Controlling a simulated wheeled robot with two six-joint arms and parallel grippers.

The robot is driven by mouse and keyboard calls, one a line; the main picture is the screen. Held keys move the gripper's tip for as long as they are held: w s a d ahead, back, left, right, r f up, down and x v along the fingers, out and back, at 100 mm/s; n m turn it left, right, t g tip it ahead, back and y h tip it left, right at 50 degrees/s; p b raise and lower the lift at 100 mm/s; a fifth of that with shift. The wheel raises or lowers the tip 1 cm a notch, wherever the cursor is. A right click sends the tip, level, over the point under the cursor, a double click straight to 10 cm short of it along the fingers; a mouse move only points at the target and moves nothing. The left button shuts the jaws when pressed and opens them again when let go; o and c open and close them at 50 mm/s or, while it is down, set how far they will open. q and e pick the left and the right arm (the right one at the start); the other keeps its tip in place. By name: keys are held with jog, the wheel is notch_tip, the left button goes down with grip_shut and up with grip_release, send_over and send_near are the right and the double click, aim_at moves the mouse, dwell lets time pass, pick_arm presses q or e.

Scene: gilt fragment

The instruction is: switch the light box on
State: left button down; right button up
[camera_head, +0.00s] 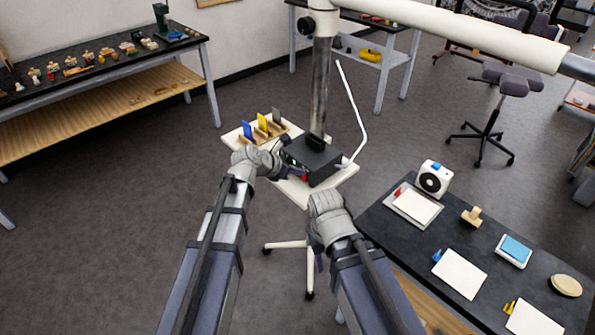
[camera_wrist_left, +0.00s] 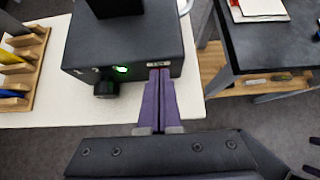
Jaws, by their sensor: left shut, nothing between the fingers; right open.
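A black box (camera_head: 314,162) stands on a small white table (camera_head: 340,178); I take it for the light box. In the left wrist view, the box (camera_wrist_left: 135,40) has a green-lit spot (camera_wrist_left: 121,69), a dark round knob (camera_wrist_left: 106,89) and a small pale label (camera_wrist_left: 158,64) on its front. My left gripper (camera_wrist_left: 160,74) is shut and empty, its purple fingertips at the box's front just below the label; whether they touch it is unclear. It also shows in the head view (camera_head: 281,170). A small red spot (camera_head: 304,178) shows near the box's front. My right gripper (camera_head: 327,207) is near the table's front edge, fingers mostly hidden.
A thick metal post (camera_head: 320,90) and a bent white rod (camera_head: 352,110) rise by the box. A wooden rack (camera_head: 262,135) with coloured plates stands left of it. A dark bench (camera_head: 400,235) with cards and blocks lies at right. Open floor lies left.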

pick_arm(q)
jog(key=shift+s+a, duration=0.1)
jog(key=shift+s+a, duration=0.25)
jog(key=p+v, duration=0.8)
jog(key=v, duration=0.4)
jog(key=shift+r+p, duration=0.3)
jog(key=shift+r, duration=0.15)
jog(key=shift+d, duration=0.15)
